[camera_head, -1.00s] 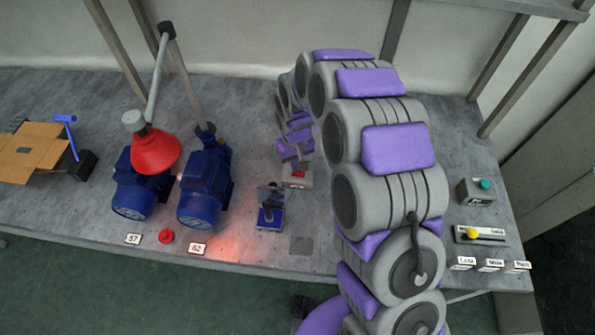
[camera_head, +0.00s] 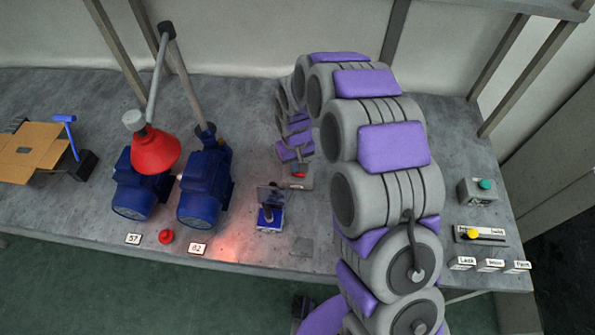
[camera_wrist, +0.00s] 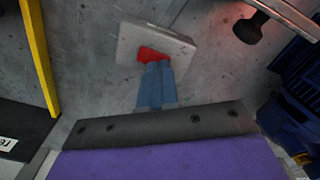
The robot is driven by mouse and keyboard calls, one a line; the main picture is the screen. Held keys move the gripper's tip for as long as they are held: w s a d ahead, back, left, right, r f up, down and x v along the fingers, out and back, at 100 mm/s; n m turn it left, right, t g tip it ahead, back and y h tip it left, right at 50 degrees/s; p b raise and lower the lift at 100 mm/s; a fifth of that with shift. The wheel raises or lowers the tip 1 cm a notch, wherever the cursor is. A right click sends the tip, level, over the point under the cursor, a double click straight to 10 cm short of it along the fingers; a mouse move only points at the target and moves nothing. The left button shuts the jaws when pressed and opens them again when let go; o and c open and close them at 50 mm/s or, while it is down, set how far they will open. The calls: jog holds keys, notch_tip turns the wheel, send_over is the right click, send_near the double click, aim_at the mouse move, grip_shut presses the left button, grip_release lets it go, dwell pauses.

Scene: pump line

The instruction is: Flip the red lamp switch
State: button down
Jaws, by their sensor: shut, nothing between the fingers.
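The red lamp switch (camera_wrist: 151,54) sits on a light grey box (camera_wrist: 128,42) on the bench, seen in the wrist view. My gripper (camera_wrist: 160,67) is shut and empty, with its blue fingertips right at the red switch and covering part of it. I cannot tell whether they touch. In the head view the red switch (camera_head: 299,174) shows as a small patch just below my gripper (camera_head: 295,155), and my wrist hides much of the box. The red lamp (camera_head: 154,151) hangs over the left blue motor.
Two blue motors (camera_head: 205,188) stand left of my arm. A blue-based fixture (camera_head: 270,217) stands close by, left of the switch box. A green-button box (camera_head: 478,191) and a yellow-knob slider (camera_head: 473,234) are at the right. Cardboard (camera_head: 30,150) lies far left.

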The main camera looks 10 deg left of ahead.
jog(key=shift+f, duration=0.6)
dwell(0.4)
jog(key=shift+r, duration=0.1)
jog(key=shift+r+p, duration=1.45)
jog(key=shift+r, duration=1.95)
